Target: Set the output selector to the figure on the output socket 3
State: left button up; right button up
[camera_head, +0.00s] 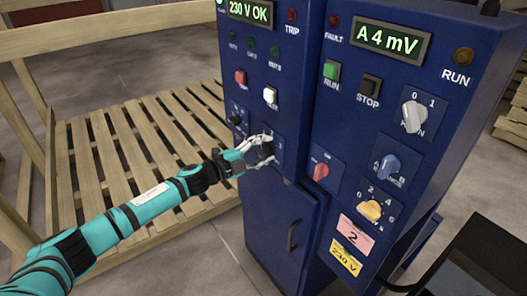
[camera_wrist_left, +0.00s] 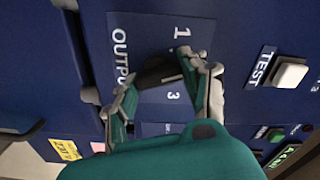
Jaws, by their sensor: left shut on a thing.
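The output selector is a dark knob (camera_wrist_left: 158,72) on a plate marked OUTPUT (camera_wrist_left: 119,45) in the left wrist view. The figures 1 and 3 show on the plate; other marks are hidden by my fingers. The knob looks turned between the figures, but I cannot tell its exact setting. My left gripper (camera_head: 268,151) is at this plate on the left cabinet and hides most of it in the head view. In the left wrist view its fingers (camera_wrist_left: 163,85) are shut on the knob from both sides. I cannot make out output socket 3. My right gripper is not in view.
The left blue cabinet has a 230 V OK display (camera_head: 250,12), a white button (camera_head: 270,96) and a red button (camera_head: 240,77). A wooden pallet (camera_head: 110,150) lies left.

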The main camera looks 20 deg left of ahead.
pick_arm(q)
jog(key=m, duration=0.2)
jog(key=m+b, duration=0.1)
jog(key=shift+f+m, duration=0.2)
jog(key=shift+m, duration=0.2)
jog(key=m+b, duration=0.2)
jog(key=m, duration=0.2)
jog(key=shift+f+m, duration=0.15)
jog(key=shift+m, duration=0.15)
jog(key=m+b, duration=0.2)
jog(key=m, duration=0.3)
jog(key=shift+f, duration=0.1)
jog(key=shift+m+b, duration=0.6)
jog(key=shift+m, duration=0.6)
jog(key=o, duration=1.2)
jog(key=shift+a, duration=0.1)
jog(key=shift+c, duration=0.2)
jog(key=v, duration=1.2)
